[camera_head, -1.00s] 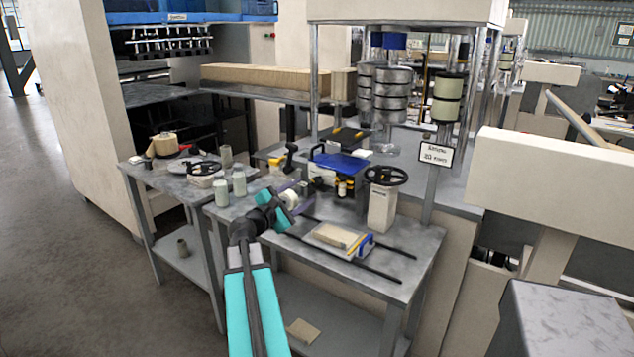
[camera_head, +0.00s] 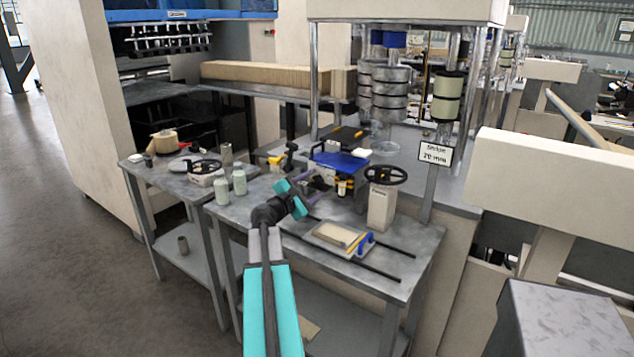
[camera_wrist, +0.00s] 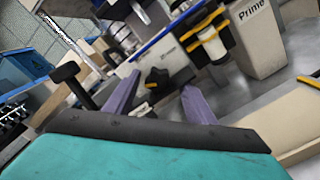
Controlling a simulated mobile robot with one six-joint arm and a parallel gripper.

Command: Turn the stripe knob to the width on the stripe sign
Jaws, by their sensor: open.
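The stripe sign (camera_head: 435,154) is a white plate on a grey post, and it appears to read "Stripe 20 mm". A black lobed knob with yellow marks (camera_wrist: 157,78) sits low on the front of a blue-topped unit (camera_head: 340,162). I take it for the stripe knob, but its label and setting are too small to read. My gripper (camera_head: 317,186) is open and empty in front of this unit. In the wrist view my gripper's purple fingers (camera_wrist: 161,84) appear on either side of the knob, apparently short of it.
A white box marked "Prime" (camera_wrist: 258,36) with a black handwheel (camera_head: 385,174) stands right of the unit. A tray of flat pieces (camera_head: 341,236) lies in front. Two pale green bottles (camera_head: 239,182) stand at left, and a yellow-and-black tool (camera_head: 285,157) behind.

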